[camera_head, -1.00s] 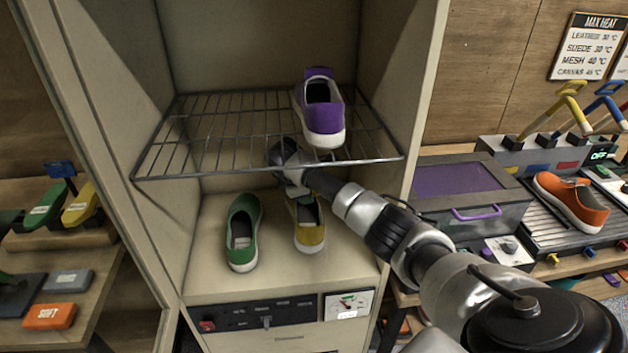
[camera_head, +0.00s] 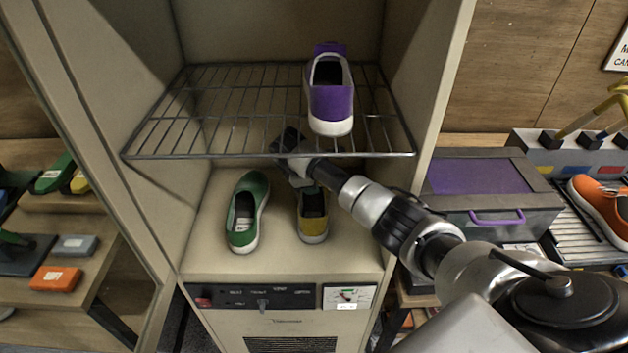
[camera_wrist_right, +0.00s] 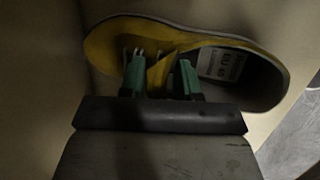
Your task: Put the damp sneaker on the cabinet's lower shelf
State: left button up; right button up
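My right gripper (camera_wrist_right: 160,80) is at this sneaker. In the right wrist view, its two green fingers stand apart over the yellow sneaker (camera_wrist_right: 112,42), with a yellow flap, perhaps the tongue, between them. Whether they press on it is unclear. In the head view the fingertips are hidden behind the wrist and rack. My left gripper is not in view.
A green sneaker (camera_head: 247,212) stands left of the yellow one on the lower shelf. A purple sneaker (camera_head: 331,92) sits on the wire rack (camera_head: 215,118) close above my right wrist. The cabinet's right wall (camera_head: 425,100) stands beside my arm. A purple-lidded box (camera_head: 485,195) is outside, right.

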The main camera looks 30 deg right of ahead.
jog(key=shift+o, duration=1.4)
jog(key=shift+d, duration=0.15)
jog(key=p+v, duration=0.4)
jog(key=v, duration=0.1)
jog(key=shift+r+p, duration=0.3)
jog(key=shift+r, duration=0.15)
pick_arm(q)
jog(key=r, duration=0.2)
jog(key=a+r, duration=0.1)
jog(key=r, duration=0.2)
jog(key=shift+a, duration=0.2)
pick_arm(e)
jog(key=s+a, duration=0.2)
jog(key=a, duration=0.9)
jog(key=shift+s+a+f, duration=0.25)
jog(key=shift+a+f, duration=0.15)
